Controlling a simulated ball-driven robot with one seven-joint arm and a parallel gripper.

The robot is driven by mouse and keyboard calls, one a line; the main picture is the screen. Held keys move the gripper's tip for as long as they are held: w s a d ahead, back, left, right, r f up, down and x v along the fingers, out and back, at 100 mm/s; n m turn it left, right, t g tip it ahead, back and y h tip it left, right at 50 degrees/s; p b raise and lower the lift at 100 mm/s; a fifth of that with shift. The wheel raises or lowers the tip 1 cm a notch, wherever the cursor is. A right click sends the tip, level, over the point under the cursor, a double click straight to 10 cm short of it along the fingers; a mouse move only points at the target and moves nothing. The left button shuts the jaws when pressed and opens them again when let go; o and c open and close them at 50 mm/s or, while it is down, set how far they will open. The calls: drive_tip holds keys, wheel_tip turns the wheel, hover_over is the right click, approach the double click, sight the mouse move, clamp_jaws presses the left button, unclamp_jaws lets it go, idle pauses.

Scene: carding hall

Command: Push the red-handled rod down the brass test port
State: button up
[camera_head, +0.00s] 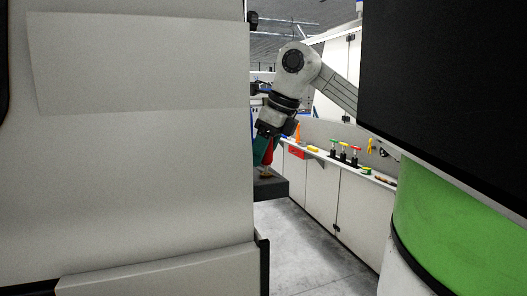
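My gripper (267,141) hangs at the end of my arm, beside the right edge of a large pale panel. A red piece (268,153), possibly the rod's handle, shows just below it, with a dark teal piece alongside on the left. A small brass-coloured spot (266,174), likely the brass test port, shows on a dark ledge (272,189) directly beneath. The red piece's lower end is close to this spot; I cannot tell whether they touch. The fingertips are too small and partly hidden to show whether they are shut. The rod's shaft cannot be made out.
The pale panel (140,150) fills the left and cuts off part of the work area. A dark and green machine (450,225) stands close on the right. Behind, a narrow shelf (345,168) bears several coloured-handled items. The grey floor (305,255) between is clear.

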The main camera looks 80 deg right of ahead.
drive_tip(key=shift+o, duration=0.5)
drive_tip(key=v, duration=1)
drive_tip(key=shift+r, duration=0.4)
drive_tip(key=shift+s, duration=0.15)
